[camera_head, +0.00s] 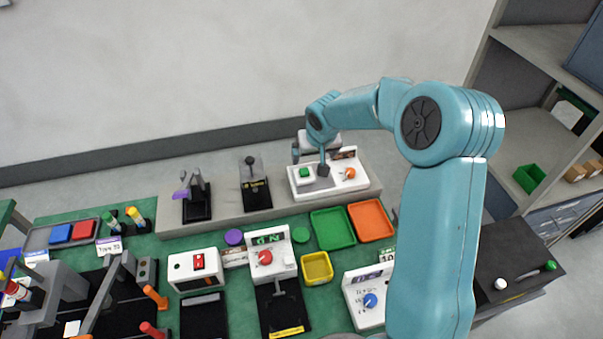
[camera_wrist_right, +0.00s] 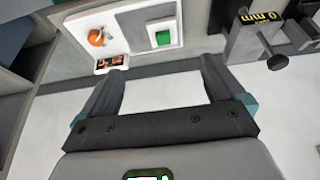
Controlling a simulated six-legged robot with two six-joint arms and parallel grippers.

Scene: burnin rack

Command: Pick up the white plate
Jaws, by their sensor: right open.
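My right gripper (camera_head: 311,166) is over the white panel (camera_head: 345,180) on the raised grey ledge. Its fingers are apart and dark; in the right wrist view the gripper (camera_wrist_right: 164,68) has nothing clamped in it. A plain white flat area (camera_wrist_right: 165,94) fills the gap between the fingers; I cannot tell whether it is the white plate or background. The white panel (camera_wrist_right: 190,12) also shows at the top of that view, with an orange knob (camera_wrist_right: 96,38) and a small square white piece (camera_wrist_right: 130,27) bearing a green square (camera_wrist_right: 163,38). My left gripper is not in view.
Black fixtures (camera_head: 256,195) stand on the ledge left of the panel. Green (camera_head: 333,229), orange (camera_head: 370,220) and yellow (camera_head: 317,267) trays lie in front. White switch boxes (camera_head: 196,268) crowd the green table. Grey shelving (camera_head: 540,50) is at right.

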